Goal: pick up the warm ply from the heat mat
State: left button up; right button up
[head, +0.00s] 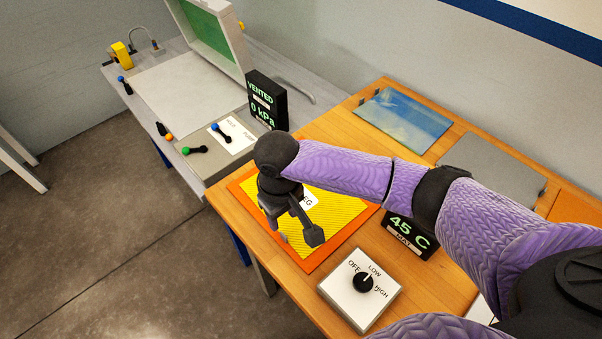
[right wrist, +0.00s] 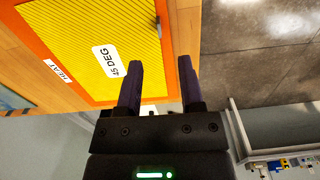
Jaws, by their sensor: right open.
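The warm ply (head: 342,212) is a yellow woven sheet with a white "45 DEG" label, lying flat on the orange heat mat (head: 309,264). The ply (right wrist: 65,35) and the mat (right wrist: 27,41) also show in the right wrist view. My right gripper (head: 299,237) is over the front-left part of the ply, open and empty. In the right wrist view its fingers (right wrist: 160,62) are apart, near the ply's edge, with nothing between them. I cannot tell the gap to the ply. My right arm hides part of the sheet. My left gripper is not in view.
A dial box (head: 360,297) points to LOW, and a display (head: 408,236) reads 45 C. A blue plate (head: 403,118) and a grey plate (head: 490,167) lie behind. The grey lidded station (head: 181,87) stands left, with its "VENTED 0 kPa" display (head: 266,99).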

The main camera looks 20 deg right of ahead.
aim_at(285, 236)
jog(key=f+b, duration=0.3)
jog(key=f, duration=0.6)
jog(key=shift+w+f, duration=0.2)
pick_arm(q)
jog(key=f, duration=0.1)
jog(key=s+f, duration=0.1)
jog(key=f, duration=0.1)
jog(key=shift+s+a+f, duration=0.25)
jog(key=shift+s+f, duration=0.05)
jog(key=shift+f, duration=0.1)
pick_arm(e)
jog(key=shift+c, duration=0.3)
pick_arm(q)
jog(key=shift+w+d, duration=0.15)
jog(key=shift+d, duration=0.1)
pick_arm(e)
grip_shut()
